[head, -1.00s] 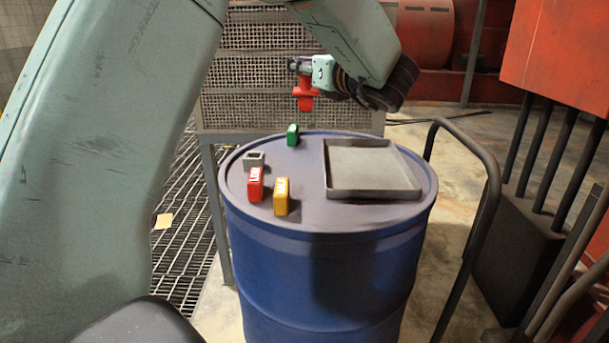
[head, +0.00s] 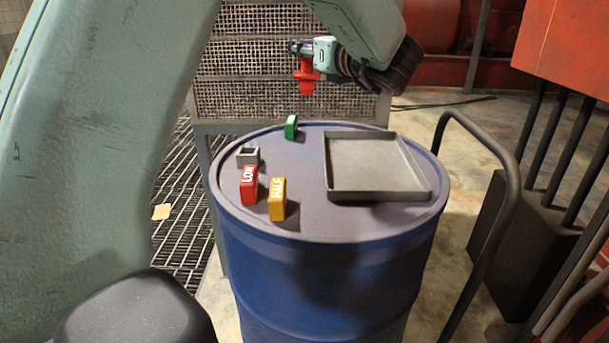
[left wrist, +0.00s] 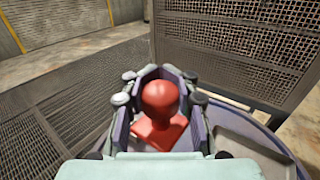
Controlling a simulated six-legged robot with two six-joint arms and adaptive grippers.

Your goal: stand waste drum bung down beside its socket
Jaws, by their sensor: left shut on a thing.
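A red bung (head: 307,76) hangs upright above the blue drum's lid (head: 300,213), near its far edge, clear of the surface. My left gripper (head: 307,62) is shut on it. In the left wrist view the bung (left wrist: 160,100) shows a round red knob and a squarish red flange between the fingers of the left gripper (left wrist: 158,85). A small grey square socket (head: 247,157) stands on the lid's left side, its dark opening facing up. The held bung is up and to the right of the socket in the head view. My right gripper is not in view.
Near the socket stand a red block marked LOW (head: 249,185) and a yellow block marked HALF (head: 277,199). A green block (head: 290,127) stands farther back. A shallow grey tray (head: 430,192) takes the lid's right side. A bent dark rail (head: 510,190) rises right of the drum.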

